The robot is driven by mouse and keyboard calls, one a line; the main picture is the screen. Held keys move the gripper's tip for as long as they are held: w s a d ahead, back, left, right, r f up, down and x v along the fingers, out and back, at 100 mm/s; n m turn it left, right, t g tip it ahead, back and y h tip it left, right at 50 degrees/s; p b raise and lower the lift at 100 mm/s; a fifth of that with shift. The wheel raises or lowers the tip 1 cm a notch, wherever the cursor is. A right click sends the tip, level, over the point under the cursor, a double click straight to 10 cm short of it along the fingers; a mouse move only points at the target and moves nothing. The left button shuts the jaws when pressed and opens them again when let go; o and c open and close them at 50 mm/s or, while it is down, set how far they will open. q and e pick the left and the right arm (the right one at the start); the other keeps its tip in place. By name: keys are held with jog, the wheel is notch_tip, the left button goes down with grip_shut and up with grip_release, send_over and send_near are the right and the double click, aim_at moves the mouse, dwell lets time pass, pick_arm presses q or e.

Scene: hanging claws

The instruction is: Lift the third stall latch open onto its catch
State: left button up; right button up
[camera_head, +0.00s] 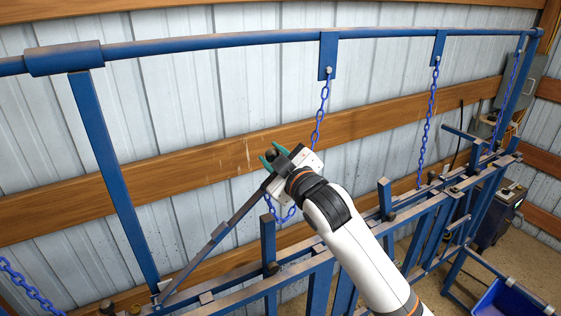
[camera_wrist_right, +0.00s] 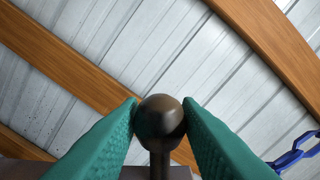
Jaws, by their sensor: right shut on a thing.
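A latch bar (camera_head: 221,232), dark and blue, slants up to the right from a pivot low at the left of the rail. Its upper end has a dark round knob (camera_wrist_right: 159,117). My right gripper (camera_head: 273,156) has its teal fingers on either side of this knob and is shut on it. The wrist view shows the ball between both fingertips, its stem below. The bar is tilted, with its knob end raised well above the rail. I cannot tell the catch apart; part of the area behind my right gripper is hidden. My left gripper is not in view.
A blue overhead pipe (camera_head: 228,40) carries hanging blue chains (camera_head: 427,120); one chain (camera_head: 319,112) hangs just behind my right gripper. Blue stall rails (camera_head: 245,289) and an upright post (camera_head: 268,240) stand below. A blue bin (camera_head: 508,300) is at lower right.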

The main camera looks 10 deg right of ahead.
jog(key=shift+n, duration=0.6)
jog(key=a+r, duration=0.1)
jog(key=s+a+r, duration=0.1)
jog(key=a+r, duration=0.1)
jog(key=shift+s+a, duration=0.15)
jog(key=shift+a, duration=0.05)
jog(key=o, duration=2)
jog(key=shift+r, duration=0.1)
jog(key=shift+v, duration=4)
